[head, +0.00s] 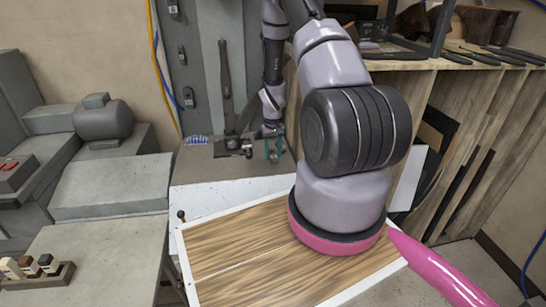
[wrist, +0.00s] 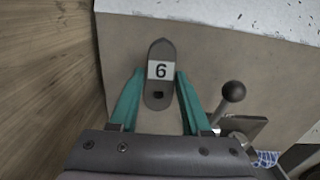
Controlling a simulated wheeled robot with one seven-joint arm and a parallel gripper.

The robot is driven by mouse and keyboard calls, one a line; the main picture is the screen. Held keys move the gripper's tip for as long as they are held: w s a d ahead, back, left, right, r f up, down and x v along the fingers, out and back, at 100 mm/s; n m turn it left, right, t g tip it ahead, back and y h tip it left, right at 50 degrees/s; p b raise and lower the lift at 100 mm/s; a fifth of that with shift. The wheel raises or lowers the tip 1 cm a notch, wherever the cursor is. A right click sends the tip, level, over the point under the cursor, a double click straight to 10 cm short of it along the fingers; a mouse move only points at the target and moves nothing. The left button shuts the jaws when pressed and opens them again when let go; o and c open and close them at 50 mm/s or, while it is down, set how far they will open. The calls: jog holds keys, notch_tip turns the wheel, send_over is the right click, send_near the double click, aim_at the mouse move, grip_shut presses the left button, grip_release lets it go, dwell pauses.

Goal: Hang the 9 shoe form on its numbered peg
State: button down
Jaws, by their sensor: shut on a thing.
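A dark grey shoe form (wrist: 160,102) with a white label stands out in the wrist view, between the teal fingers of my gripper (wrist: 160,85). The label's figure reads as 6 from this side; a 9 seen upside down looks the same. My gripper is shut on the form's sides. In the head view my gripper (head: 273,150) is low over the grey surface at the back, and the form is too small to make out there. Small dark pieces with pale labels (head: 188,97) are on the grey wall panel (head: 210,60); their numbers are unreadable and no bare peg is clear.
A black ball-knobbed lever (wrist: 233,92) stands right of the form. A blue mesh piece (head: 197,141) lies left of my gripper in the head view. A wooden shelf unit (head: 480,130) is on the right.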

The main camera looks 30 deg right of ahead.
jog(key=shift+r, duration=0.35)
jog(key=shift+r, duration=0.1)
jog(key=shift+s+a+r, duration=0.1)
jog(key=shift+s+r, duration=0.25)
jog(key=shift+r, duration=0.05)
jog(key=s+a+r, duration=0.1)
jog(key=s+r, duration=0.3)
jog(key=r, duration=0.1)
dwell(0.6)
jog(key=shift+a, duration=0.1)
dwell(1.0)
